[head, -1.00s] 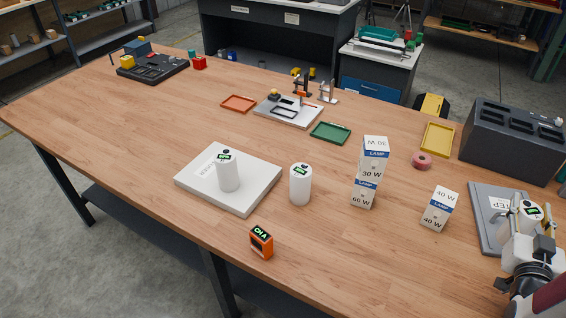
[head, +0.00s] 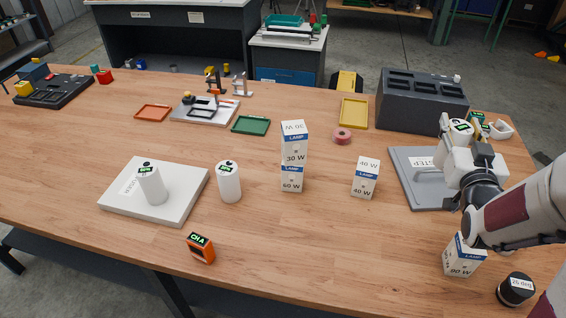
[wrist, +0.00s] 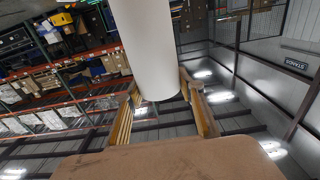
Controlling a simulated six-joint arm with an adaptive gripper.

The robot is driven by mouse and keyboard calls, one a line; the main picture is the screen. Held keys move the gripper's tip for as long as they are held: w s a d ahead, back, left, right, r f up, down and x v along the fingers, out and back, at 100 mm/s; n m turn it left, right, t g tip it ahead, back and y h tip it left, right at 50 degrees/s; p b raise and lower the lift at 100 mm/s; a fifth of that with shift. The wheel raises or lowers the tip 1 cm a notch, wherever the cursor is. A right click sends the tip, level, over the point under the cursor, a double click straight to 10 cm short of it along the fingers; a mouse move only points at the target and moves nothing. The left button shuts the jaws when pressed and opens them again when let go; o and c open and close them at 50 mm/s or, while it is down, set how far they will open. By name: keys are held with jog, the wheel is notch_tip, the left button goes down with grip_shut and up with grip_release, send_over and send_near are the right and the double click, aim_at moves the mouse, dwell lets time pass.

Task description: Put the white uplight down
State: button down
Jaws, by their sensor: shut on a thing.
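The white uplight (head: 461,127) is a white cylinder with a dark top and a small green label. My gripper (head: 460,140) is shut on it, over or just beyond the far right part of the grey plate (head: 408,163). The wrist view shows its white body (wrist: 145,45) between yellow-padded fingers of the gripper (wrist: 163,112). Its lower end is hidden in the head view, so I cannot tell its height. Two similar white cylinders stand upright: one (head: 152,188) on the white board (head: 185,205), one (head: 230,185) on the bare table.
Lamp boxes (head: 292,160) (head: 365,180) stand left of the plate; another (head: 463,258) is under my arm, near a black cylinder (head: 515,289). A dark slotted block (head: 420,105) stands behind the plate. The table (head: 330,240) is clear at front middle.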

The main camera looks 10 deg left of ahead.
jog(key=w+a+n+g+y, duration=0.1)
jog(key=w+a+n+y, duration=0.3)
jog(key=a, duration=1.4)
jog(key=w+a+n+g+y, duration=0.15)
jog(key=w+a+y, duration=0.3)
jog(key=a, duration=1.35)
jog(key=s+a+n+g+y, duration=0.2)
jog(key=s+a, duration=0.3)
jog(key=a, duration=0.7)
jog(key=s+a+n+g+y, duration=0.2)
jog(key=s+a, duration=0.2)
jog(key=a, duration=0.7)
jog(key=s+a+n+g+y, duration=0.25)
jog(key=s+a, duration=0.25)
jog(key=a, duration=0.7)
jog(key=shift+m+t, duration=0.4)
jog(key=shift+t, duration=0.1)
jog(key=shift+w+d+f, duration=0.1)
jog(key=shift+d+f, duration=0.05)
jog(key=shift+f, duration=1)
jog(key=shift+w+d+f, duration=0.1)
jog(key=shift+f, duration=1)
notch_tip(320, 180, down, 6)
jog(key=shift+f, duration=0.15)
